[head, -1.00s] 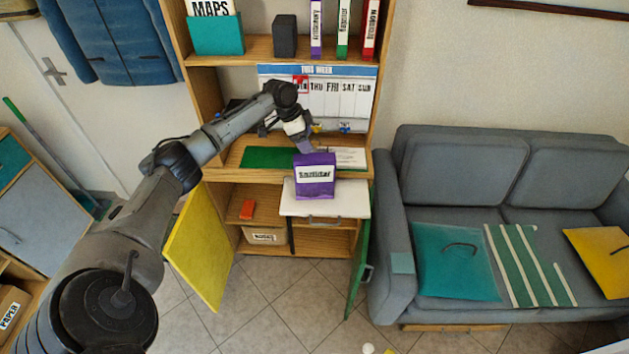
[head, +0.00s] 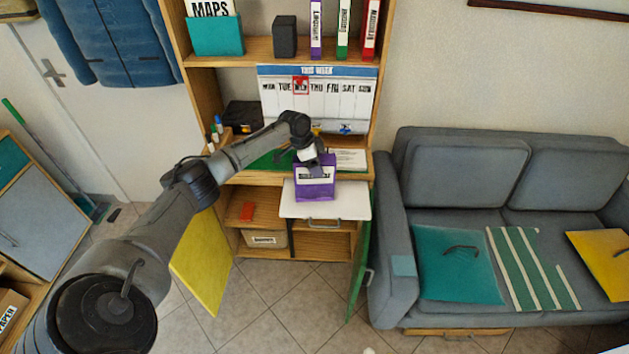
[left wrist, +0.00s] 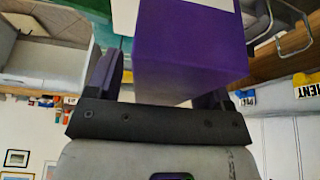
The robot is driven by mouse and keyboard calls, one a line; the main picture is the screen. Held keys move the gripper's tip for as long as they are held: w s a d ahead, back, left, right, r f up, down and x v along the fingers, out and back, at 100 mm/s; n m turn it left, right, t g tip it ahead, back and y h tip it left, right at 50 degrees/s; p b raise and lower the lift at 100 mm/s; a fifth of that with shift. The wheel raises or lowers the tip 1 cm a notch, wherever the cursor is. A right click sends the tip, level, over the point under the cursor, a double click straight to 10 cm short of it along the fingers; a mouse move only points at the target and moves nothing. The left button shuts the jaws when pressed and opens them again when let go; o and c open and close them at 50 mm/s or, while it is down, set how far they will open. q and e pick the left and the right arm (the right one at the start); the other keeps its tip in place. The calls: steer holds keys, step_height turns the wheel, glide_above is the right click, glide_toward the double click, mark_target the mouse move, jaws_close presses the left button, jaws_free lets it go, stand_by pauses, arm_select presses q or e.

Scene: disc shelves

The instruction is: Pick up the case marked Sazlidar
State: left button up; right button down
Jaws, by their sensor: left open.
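The purple case (head: 315,190) with a white label stands upright on the white panel in the head view. Its label's lettering is too small and partly covered to read surely now. My left gripper (head: 316,154) is at the top of the case, open. In the left wrist view the purple case (left wrist: 190,55) fills the space between the open fingers of my left gripper (left wrist: 160,82), one finger on each side. I cannot tell whether the fingers touch it. My right gripper is in neither view.
The white panel (head: 300,210) with a handle juts from the cabinet, between the open yellow door (head: 203,260) and green door (head: 359,262). A shelf above holds upright binders (head: 343,30). A grey sofa (head: 450,185) stands to the right.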

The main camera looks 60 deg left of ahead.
arm_select(q)
steer(key=shift+w+f, duration=0.1)
steer(key=shift+f, duration=0.3)
stand_by(0.5)
jaws_close()
stand_by(0.6)
